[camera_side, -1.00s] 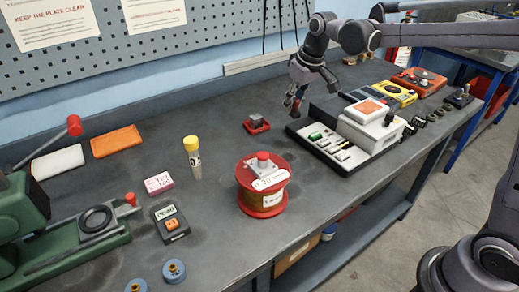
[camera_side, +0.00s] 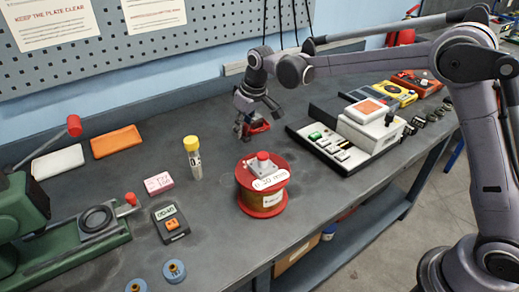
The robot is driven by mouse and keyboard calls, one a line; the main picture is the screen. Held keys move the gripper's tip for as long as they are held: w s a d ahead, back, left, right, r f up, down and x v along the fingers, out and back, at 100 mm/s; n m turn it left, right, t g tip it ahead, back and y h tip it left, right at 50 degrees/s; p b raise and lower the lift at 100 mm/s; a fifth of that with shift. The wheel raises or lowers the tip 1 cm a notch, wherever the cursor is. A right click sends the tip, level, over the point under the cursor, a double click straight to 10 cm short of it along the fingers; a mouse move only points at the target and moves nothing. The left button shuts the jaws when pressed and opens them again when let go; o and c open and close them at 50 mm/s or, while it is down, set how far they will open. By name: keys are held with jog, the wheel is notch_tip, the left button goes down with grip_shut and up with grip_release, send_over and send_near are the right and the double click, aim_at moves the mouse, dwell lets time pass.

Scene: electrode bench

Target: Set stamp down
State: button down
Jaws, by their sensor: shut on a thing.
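My gripper (camera_side: 251,119) is at the back middle of the bench, pointing down, shut on the stamp. The fingers hide most of the stamp, and I cannot make out its shape. A small red tray (camera_side: 257,126) shows at the fingers, partly covered by them. I cannot tell whether the stamp touches the tray or the bench.
A yellow-capped vial (camera_side: 193,160) stands to the left. A black tray with a white device (camera_side: 370,130) is to the right. Bare bench lies between vial and gripper.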

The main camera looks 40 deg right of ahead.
aim_at(243, 135)
jog(key=shift+w+a+f, duration=0.1)
jog(key=shift+a+f, duration=0.1)
jog(key=shift+f, duration=1.95)
jog(key=shift+f, duration=0.1)
jog(key=c, duration=1.1)
grip_release()
